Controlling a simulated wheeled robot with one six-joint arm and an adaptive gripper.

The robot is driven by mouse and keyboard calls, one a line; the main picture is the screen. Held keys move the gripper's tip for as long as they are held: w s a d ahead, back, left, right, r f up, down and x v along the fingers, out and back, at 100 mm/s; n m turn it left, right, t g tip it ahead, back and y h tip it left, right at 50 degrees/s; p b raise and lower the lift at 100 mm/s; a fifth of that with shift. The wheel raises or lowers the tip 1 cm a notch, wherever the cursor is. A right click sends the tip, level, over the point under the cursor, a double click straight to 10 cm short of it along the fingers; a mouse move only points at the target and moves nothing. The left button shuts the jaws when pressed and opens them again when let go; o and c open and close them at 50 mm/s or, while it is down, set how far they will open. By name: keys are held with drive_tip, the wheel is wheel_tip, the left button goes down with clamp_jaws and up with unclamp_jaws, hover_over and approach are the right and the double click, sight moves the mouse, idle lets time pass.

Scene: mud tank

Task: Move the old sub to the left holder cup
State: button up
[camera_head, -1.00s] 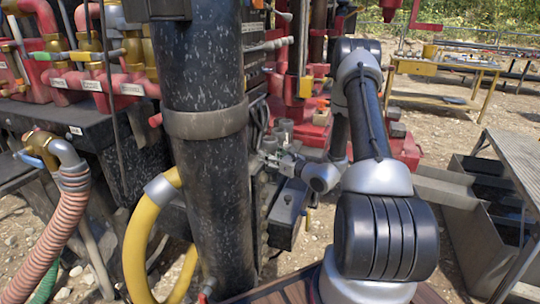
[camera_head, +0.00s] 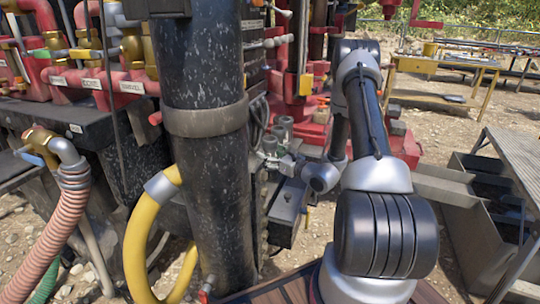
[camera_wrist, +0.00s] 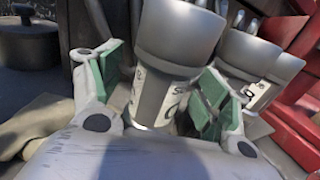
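My gripper (camera_wrist: 160,90) has its two green-padded fingers on either side of the narrower lower part of a grey metal sub (camera_wrist: 178,35). The sub has a wide top and a pale marked label, too blurred to read. Narrow gaps seem to show beside the pads, so the fingers look open around it. A second similar sub (camera_wrist: 262,72) stands close on the right. In the head view my gripper (camera_head: 282,163) is small, beside a cluster of grey cylinders (camera_head: 284,122) by the black column. I cannot tell which cylinder is the old sub, and no holder cup is clearly visible.
The thick black column (camera_head: 205,150) stands just left of my gripper. A dark grey box (camera_head: 288,203) is below it, and red machinery (camera_head: 310,125) is behind. A yellow hose (camera_head: 137,240) curves at the lower left. A metal table (camera_head: 520,160) stands at the right.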

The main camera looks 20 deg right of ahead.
drive_tip(key=shift+f, duration=0.1)
drive_tip(key=v, duration=1.2)
drive_tip(key=s+a+r+n+g+y, duration=0.1)
drive_tip(key=s+a+n+g+y, duration=0.2)
drive_tip(key=s+a+n+g, duration=0.45)
drive_tip(key=s+a+r+n+g+y, duration=0.1)
drive_tip(key=s+a+n+g+y, duration=0.3)
drive_tip(key=s, duration=0.6)
drive_tip(key=s+d+r+n+g+h, duration=0.75)
drive_tip(key=s+r+n+h, duration=0.35)
drive_tip(key=n, duration=0.3)
wheel_tip(320, 180, up, 14)
drive_tip(key=w+a+n+t+h, duration=0.1)
drive_tip(key=a+n+t+h, duration=0.1)
drive_tip(key=n+t, duration=0.4)
drive_tip(key=shift+w+a+f+t+h, duration=0.15)
drive_tip(key=shift+a+f+t+h, duration=0.05)
drive_tip(key=shift+a+t+h, duration=0.2)
